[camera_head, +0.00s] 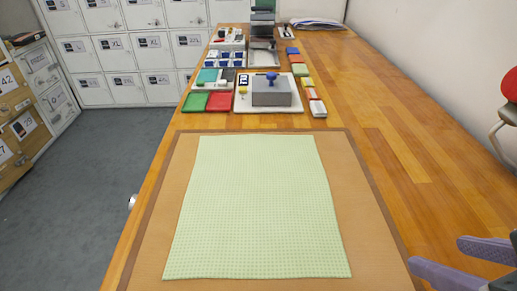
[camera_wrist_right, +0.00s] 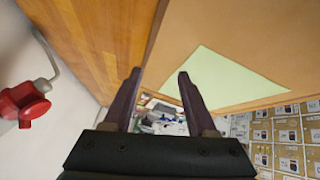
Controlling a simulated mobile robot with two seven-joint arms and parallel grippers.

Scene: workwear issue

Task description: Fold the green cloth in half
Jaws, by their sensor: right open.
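The light green cloth (camera_head: 256,210) lies flat and spread out on a tan mat (camera_head: 370,262) on the wooden table. A pale corner of the cloth (camera_wrist_right: 235,75) also shows in the right wrist view. My right gripper (camera_head: 440,258) is at the lower right of the head view, to the right of the cloth and apart from it. Its two purple fingers are spread with nothing between them, as the right wrist view (camera_wrist_right: 158,75) shows. My left gripper is not in view.
Beyond the mat stand a grey box with a blue knob (camera_head: 271,91), a green tray (camera_head: 195,102), a red tray (camera_head: 219,102) and several small blocks. A red object (camera_wrist_right: 25,102) is on the wall side. The table's right side (camera_head: 400,130) is clear.

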